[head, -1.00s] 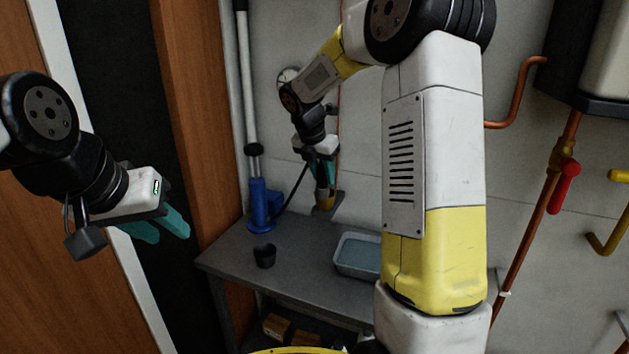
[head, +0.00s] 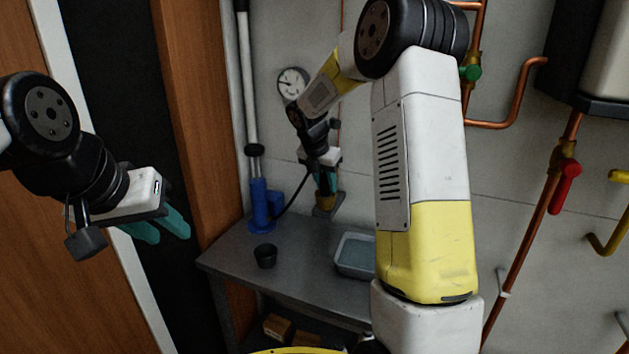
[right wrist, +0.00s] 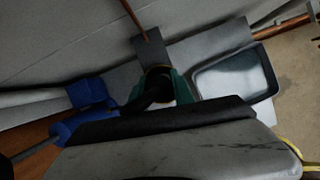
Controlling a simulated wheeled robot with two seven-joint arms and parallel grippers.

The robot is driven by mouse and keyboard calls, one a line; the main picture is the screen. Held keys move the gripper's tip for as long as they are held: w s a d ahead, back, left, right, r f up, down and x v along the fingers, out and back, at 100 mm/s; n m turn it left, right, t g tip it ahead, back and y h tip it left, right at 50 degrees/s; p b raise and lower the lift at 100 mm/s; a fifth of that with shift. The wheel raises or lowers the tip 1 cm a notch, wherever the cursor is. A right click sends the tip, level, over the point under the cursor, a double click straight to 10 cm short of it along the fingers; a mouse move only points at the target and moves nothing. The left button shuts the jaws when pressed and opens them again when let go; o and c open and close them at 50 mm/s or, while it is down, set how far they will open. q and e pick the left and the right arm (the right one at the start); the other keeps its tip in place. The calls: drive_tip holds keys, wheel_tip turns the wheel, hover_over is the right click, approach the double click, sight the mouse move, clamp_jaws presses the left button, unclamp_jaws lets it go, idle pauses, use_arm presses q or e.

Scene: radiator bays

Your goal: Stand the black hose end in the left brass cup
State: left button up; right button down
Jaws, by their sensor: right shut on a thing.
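The black hose (head: 293,193) runs from the blue pump up to my right gripper (head: 326,190). The gripper's teal fingers are shut on the hose's end, pointing down. They are just above a brass cup (head: 325,202) on a small grey bracket by the wall. In the right wrist view, the black hose (right wrist: 150,97) lies between the teal fingers, and the cup's brass rim (right wrist: 158,69) shows just beyond. The hose tip is hidden, so I cannot tell whether it is inside the cup. Only one cup is visible. My left gripper (head: 164,231) is open and empty, away from the bench.
The blue pump (head: 261,205) stands at the back left of the grey bench (head: 300,276). A black pot (head: 265,256) and a grey tray (head: 343,266) stand on it. A gauge (head: 292,83) and copper pipes (head: 519,100) are on the wall. The bench front is clear.

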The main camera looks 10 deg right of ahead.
drive_tip(key=c, duration=1.1)
unclamp_jaws()
drive_tip(key=shift+r, duration=0.25)
drive_tip(key=v, duration=1.2)
drive_tip(key=s+r+m+y, duration=0.1)
drive_tip(key=s+r+m, duration=0.2)
drive_tip(key=s+m, duration=0.5)
drive_tip(key=s+m+t+y, duration=0.1)
drive_tip(key=s+m, duration=0.5)
drive_tip(key=s, duration=0.1)
drive_tip(key=s+a+f+m+t+y, duration=0.1)
drive_tip(key=s+m+y, duration=0.1)
drive_tip(key=s+m, duration=0.4)
drive_tip(key=s+f+m+y, duration=0.1)
drive_tip(key=s+m, duration=0.5)
drive_tip(key=s, duration=0.2)
drive_tip(key=shift+s+a+f+m+t, duration=0.1)
drive_tip(key=shift+s+a+m+t, duration=0.15)
drive_tip(key=shift+s+m+t, duration=0.15)
